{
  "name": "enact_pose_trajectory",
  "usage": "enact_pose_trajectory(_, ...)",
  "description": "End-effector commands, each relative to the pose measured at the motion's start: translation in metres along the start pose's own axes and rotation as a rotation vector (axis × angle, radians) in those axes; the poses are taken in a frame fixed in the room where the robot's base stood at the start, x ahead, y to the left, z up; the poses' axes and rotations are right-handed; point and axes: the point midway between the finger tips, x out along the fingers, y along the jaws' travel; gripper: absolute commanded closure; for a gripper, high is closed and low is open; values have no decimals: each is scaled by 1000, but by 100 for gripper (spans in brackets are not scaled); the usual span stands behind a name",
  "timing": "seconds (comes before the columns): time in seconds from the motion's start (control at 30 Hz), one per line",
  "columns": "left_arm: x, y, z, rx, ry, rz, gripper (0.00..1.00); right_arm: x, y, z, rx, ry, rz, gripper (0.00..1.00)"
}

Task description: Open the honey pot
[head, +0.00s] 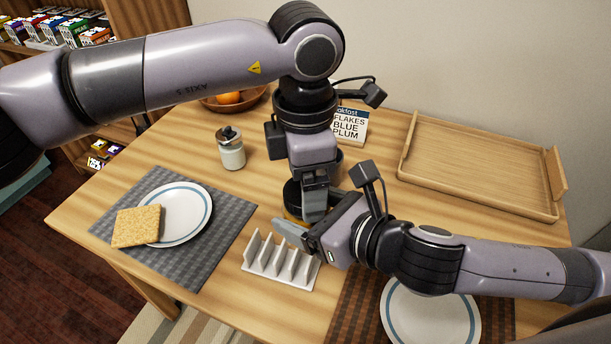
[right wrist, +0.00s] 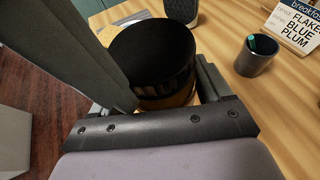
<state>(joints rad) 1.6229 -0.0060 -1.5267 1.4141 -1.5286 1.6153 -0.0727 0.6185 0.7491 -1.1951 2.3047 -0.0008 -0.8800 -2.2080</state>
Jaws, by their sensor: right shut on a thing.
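The honey pot (head: 291,215) stands near the middle of the table, mostly hidden by my two grippers in the head view. It has a dark upper part and an amber band low down. In the right wrist view the dark pot (right wrist: 158,62) fills the space between the fingers, with partly readable lettering on its side. My right gripper (head: 306,225) is shut on the pot from the front right. My left gripper (head: 315,208) points down right over the pot; its fingers overlap the pot's top, and I cannot tell whether they are open or touch it.
A toast rack (head: 282,267) stands just in front. A plate with toast (head: 136,226) lies on a grey mat at the left, another plate (head: 430,316) at the front right. A small lidded jar (head: 231,150), a sign (head: 349,125), a grey cup (right wrist: 254,60) and a wooden tray (head: 480,165) stand behind.

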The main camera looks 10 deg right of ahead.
Motion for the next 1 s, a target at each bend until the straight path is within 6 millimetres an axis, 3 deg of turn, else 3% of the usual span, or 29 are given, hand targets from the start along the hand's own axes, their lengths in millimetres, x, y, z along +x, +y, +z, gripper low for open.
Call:
enact_pose_trajectory(0.27, -5, -6, 3, 15, -4, -12, 5, 1, -5, 2, -2, -4, -12, 100)
enact_pose_trajectory(0.57, -43, -5, 4, 12, -6, -7, 5, 1, -4, 0, -1, 1, -11, 100)
enact_pose_trajectory(0.63, -46, -4, 3, 13, -4, -7, 20, 1, -3, 1, -1, -1, -9, 100)
enact_pose_trajectory(1.0, -75, -2, 2, 215, -4, -7, 20, 0, -2, 2, -1, -4, -5, 100)
